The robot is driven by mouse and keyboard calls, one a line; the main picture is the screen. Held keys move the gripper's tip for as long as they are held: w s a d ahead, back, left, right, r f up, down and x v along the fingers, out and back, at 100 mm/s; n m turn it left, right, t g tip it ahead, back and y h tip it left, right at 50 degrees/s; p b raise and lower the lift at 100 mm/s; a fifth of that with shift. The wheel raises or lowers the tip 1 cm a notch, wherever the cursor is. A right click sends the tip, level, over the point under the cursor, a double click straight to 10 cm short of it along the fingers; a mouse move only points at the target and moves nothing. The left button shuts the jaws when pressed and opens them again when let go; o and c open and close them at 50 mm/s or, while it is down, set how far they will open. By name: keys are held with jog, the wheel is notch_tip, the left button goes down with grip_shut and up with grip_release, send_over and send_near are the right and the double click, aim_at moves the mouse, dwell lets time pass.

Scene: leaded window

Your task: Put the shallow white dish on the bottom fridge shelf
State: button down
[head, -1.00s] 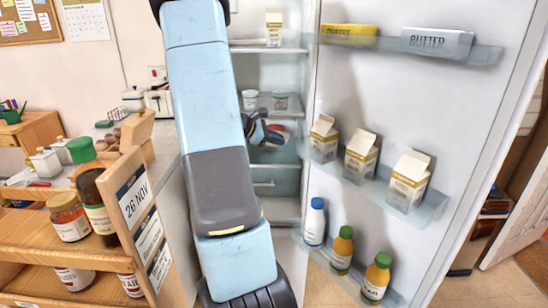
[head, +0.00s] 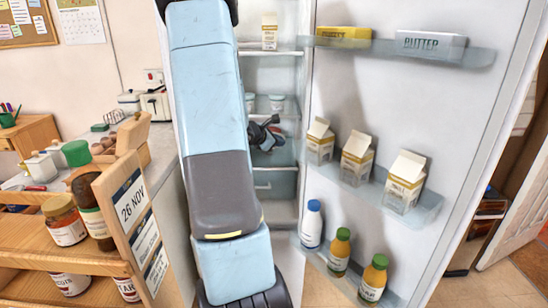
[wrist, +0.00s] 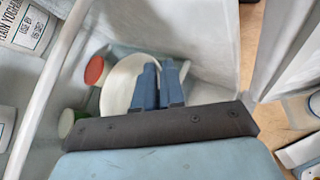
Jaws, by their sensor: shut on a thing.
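The shallow white dish (wrist: 118,88) shows in the wrist view, partly covered by my fingers. My gripper (wrist: 160,72) is shut on the dish near its right side. In the head view, my gripper (head: 268,135) is inside the open fridge, below the shelf with white tubs. The dish is hard to make out there. The fridge's bottom shelf is largely hidden behind my arm in the head view.
A red-lidded item (wrist: 95,70) and a green-lidded one (wrist: 66,122) are close to the dish. A yoghurt tub (wrist: 27,25) is at upper left. The open fridge door holds cartons (head: 356,157) and bottles (head: 339,251). A wooden rack (head: 70,259) stands at left.

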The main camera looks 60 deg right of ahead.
jog(key=w+d+f, duration=0.2)
jog(key=d, duration=0.1)
jog(key=w+d+f, duration=0.1)
jog(key=w, duration=0.1)
jog(key=shift+d, duration=0.4)
send_over(275, 163)
jog(key=f, duration=0.4)
jog(key=shift+s+a+f, duration=0.3)
jog(key=shift+a, duration=0.1)
jog(key=shift+w+d+f, duration=0.25)
jog(key=shift+d+f, duration=0.05)
jog(key=shift+f, duration=0.3)
notch_tip(275, 163, down, 3)
jog(key=shift+r, duration=0.1)
jog(key=c, duration=1.2)
grip_release()
jog(key=shift+c, duration=0.2)
jog(key=v, duration=1.2)
